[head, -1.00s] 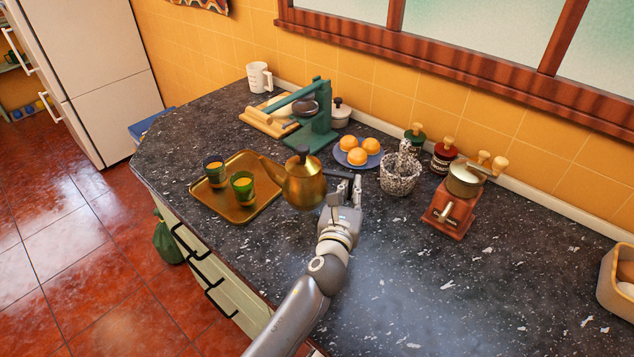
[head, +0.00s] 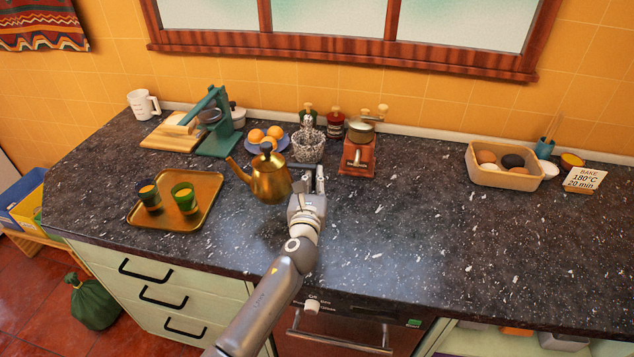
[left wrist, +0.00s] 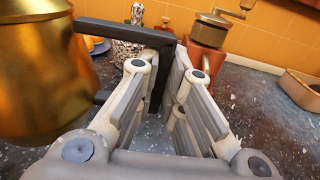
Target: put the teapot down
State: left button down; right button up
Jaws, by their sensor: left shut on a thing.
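The brass teapot (head: 270,180) has a dark lid knob, a spout pointing left and a dark handle on its right. In the head view it is upright, right of the brass tray (head: 135,214). My left gripper (head: 307,182) is shut on the teapot's handle. The left wrist view shows the teapot's body (left wrist: 45,75) at the left and the dark handle (left wrist: 135,35) running between my fingers (left wrist: 163,85). I cannot tell whether the teapot's base touches the counter. My right gripper is not in view.
The dark counter (head: 420,240) is clear at the middle right.

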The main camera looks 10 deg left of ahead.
pick_arm(q)
jog(key=shift+w, duration=0.25)
notch_tip(320, 180, down, 4)
jog(key=b, duration=0.3)
jog(key=shift+s, duration=0.1)
jog(key=shift+f+b, duration=0.65)
jog(key=shift+b, duration=0.1)
jog(key=shift+f, duration=0.3)
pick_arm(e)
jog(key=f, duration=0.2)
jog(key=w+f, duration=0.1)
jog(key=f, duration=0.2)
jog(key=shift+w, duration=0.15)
pick_arm(q)
jog(key=shift+f+b, duration=0.15)
jog(key=shift+b, duration=0.2)
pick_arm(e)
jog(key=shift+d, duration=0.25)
pick_arm(q)
jog(key=shift+f, duration=0.3)
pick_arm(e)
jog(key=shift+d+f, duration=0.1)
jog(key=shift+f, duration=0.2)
